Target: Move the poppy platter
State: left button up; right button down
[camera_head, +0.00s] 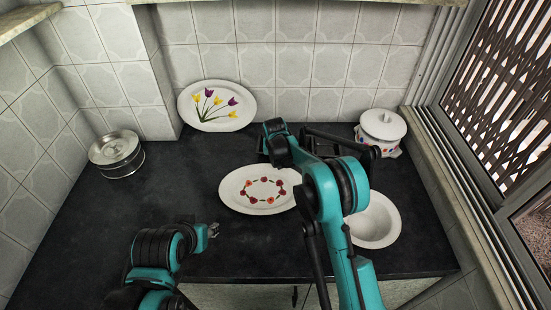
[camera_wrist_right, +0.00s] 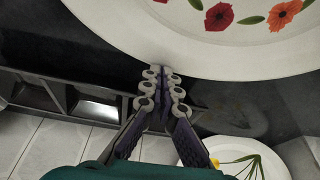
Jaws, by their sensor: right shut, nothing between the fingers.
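The poppy platter (camera_head: 232,190) is a white oval dish with a ring of red and orange flowers, lying on the dark counter. In the right wrist view its rim (camera_wrist_right: 240,62) fills the top. My right gripper (camera_wrist_right: 160,72) is shut and empty, its fingertips at the platter's rim; I cannot tell whether they touch it.
A tulip platter (camera_head: 190,108) leans against the back wall. A steel tin (camera_head: 117,153) stands at left. A lidded white pot (camera_head: 382,128) stands at back right, with a white bowl (camera_head: 374,222) nearer, partly behind my right arm. The counter's left middle is clear.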

aim_at(275, 198)
jog(key=shift+w+f, duration=0.1)
jog(key=shift+f, duration=0.25)
jog(key=s, duration=0.5)
jog(key=s+b, duration=0.1)
jog(key=s, duration=0.4)
jog(key=s+b, duration=0.1)
jog(key=s, duration=0.5)
jog(key=shift+a, duration=0.25)
jog(key=shift+s, duration=0.25)
jog(key=shift+r, duration=0.15)
